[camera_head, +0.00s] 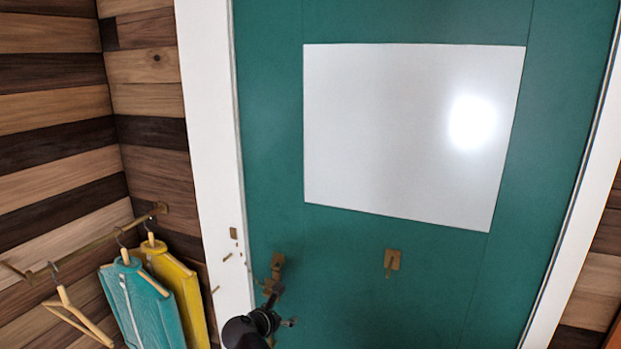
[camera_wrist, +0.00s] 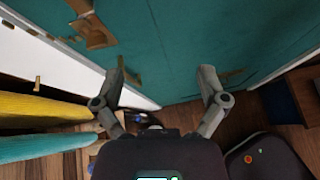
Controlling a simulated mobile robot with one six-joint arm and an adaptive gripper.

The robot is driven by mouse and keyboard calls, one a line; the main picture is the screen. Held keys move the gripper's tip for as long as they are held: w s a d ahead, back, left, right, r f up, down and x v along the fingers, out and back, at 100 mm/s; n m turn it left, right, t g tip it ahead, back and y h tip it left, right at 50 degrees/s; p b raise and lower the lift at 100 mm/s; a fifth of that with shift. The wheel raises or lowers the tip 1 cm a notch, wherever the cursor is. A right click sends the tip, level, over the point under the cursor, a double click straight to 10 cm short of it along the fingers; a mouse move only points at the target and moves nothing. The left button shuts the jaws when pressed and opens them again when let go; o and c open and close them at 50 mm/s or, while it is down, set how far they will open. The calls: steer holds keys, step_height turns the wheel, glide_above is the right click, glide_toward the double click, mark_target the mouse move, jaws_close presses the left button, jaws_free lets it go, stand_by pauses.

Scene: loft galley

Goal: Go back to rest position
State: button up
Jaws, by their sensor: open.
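My gripper (camera_wrist: 163,70) is open, with its two grey fingers spread apart and nothing between them. It is in front of the lower part of a teal door (camera_head: 430,300), which also fills the top of the wrist view (camera_wrist: 185,30). In the head view my dark wrist shows at the bottom, just below a brass door fitting (camera_head: 277,262). A brass fitting (camera_wrist: 92,28) also shows at the upper left of the wrist view, apart from the fingers. I cannot tell whether the door is fully closed.
A white panel (camera_head: 400,130) and a brass hook (camera_head: 392,262) are on the door. At left, a wall rail (camera_head: 90,240) holds an empty hanger (camera_head: 75,318), a teal garment (camera_head: 140,310) and a yellow garment (camera_head: 178,280). Wooden floor (camera_wrist: 285,130) shows below.

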steer(key=s+d+f+m+g+y+b, duration=0.1)
steer(key=s+d+f+m+g+y, duration=0.1)
steer(key=d+m, duration=0.6)
steer(key=s+d+f+m+g+y+b, duration=0.1)
steer(key=s+d+f+m+g+b, duration=0.1)
steer(key=s+d+f+m+g, duration=0.3)
steer(key=s+d+f+m+g+y+b, duration=0.2)
steer(key=s+d+f+m+g, duration=0.2)
steer(key=d+f+m, duration=0.4)
steer(key=d+m, duration=0.3)
steer(key=m, duration=0.4)
steer(key=shift+s+d+f+m+y, duration=0.2)
steer(key=shift+s+f+m+y, duration=0.1)
steer(key=shift+s+m, duration=0.1)
